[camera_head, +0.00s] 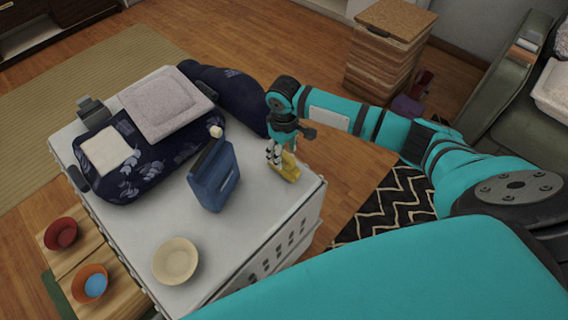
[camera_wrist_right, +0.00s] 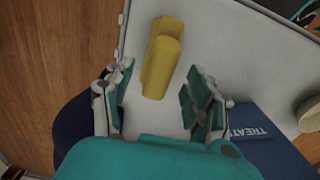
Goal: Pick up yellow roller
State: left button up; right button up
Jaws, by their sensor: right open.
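The yellow roller (camera_head: 287,167) lies on the white top of a crate-like stand (camera_head: 258,225), near its right corner. In the right wrist view the yellow roller (camera_wrist_right: 161,58) lies ahead of the fingers, a little nearer the left one. My right gripper (camera_head: 277,158) is above and just behind the roller, pointing down, and hides part of it in the head view. In the wrist view my right gripper (camera_wrist_right: 160,105) is open, with a clear gap and nothing between its fingers. My left gripper is out of view.
A blue box (camera_head: 214,178) stands just left of the roller; it also shows in the wrist view (camera_wrist_right: 265,140).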

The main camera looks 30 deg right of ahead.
jog(key=shift+f, duration=0.9)
jog(key=shift+c, duration=0.3)
grip_shut()
jog(key=shift+r, duration=0.15)
jog(key=shift+r, duration=0.55)
notch_tip(320, 180, up, 2)
jog(key=shift+w+r, duration=0.1)
jog(key=shift+r, duration=0.05)
jog(key=s+a+r, duration=0.1)
jog(key=s+a, duration=1)
jog(key=shift+s+a+r, duration=0.15)
jog(key=shift+a+r, duration=0.05)
jog(key=shift+a, duration=0.1)
